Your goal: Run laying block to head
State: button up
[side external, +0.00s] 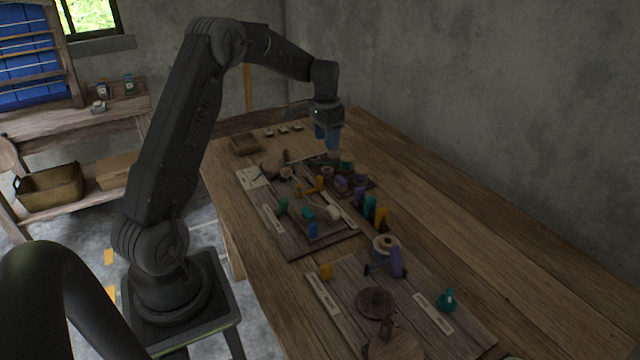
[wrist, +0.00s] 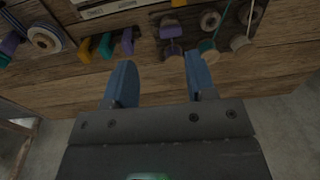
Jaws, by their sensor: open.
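I cannot tell for sure which piece is the laying block or which is the head. In the side view a wooden board (side external: 290,242) on the table bears small coloured pieces: a green one (side external: 283,205), a teal one (side external: 307,213), a blue one (side external: 312,231) and a pale rounded one (side external: 332,212). My gripper (side external: 327,138) hangs above the far part of the table, beyond most of these pieces. Its blue fingers are apart and empty, and it also shows in the wrist view (wrist: 160,80).
Teal (side external: 370,207) and orange (side external: 382,217) upright pieces stand right of the board. A spool (side external: 386,244) and a purple piece (side external: 397,260) are nearer. A second board (side external: 345,268) carries a dark disc (side external: 375,302). The table's right side is clear.

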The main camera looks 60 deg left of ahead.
send_over(320, 176)
notch_tip(320, 176, down, 4)
jog(key=shift+g, duration=0.3)
notch_tip(320, 176, down, 14)
jog(key=shift+d+r, duration=0.1)
jog(key=shift+c, duration=0.2)
grip_shut()
